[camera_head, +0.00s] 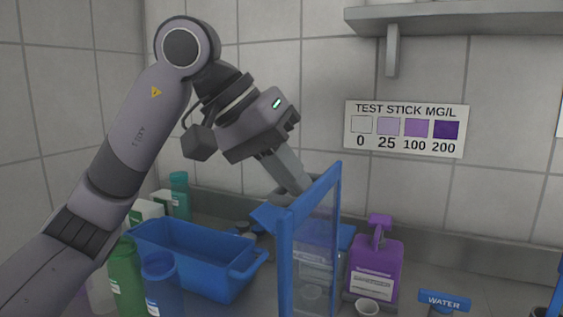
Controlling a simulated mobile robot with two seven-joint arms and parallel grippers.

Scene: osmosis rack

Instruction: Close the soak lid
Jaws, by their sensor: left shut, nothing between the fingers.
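A blue-framed clear panel (286,255), which looks like the soak lid, stands upright at the front centre. Its hinge and lower edge are not visible. My left gripper (298,186) comes down from the upper left, shut and empty. Its fingertips are at the panel's top edge, seemingly on the far side; I cannot tell whether they touch it. Blue parts and a pale labelled container show behind and through the panel, partly hidden. My right gripper is not in view.
A blue basin (190,262) stands left of the panel, with green and blue bottles around it. A purple pump bottle (375,268) and small cup (367,307) stand to the right, near a blue WATER sign (444,300). A grey shelf (455,18) hangs above.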

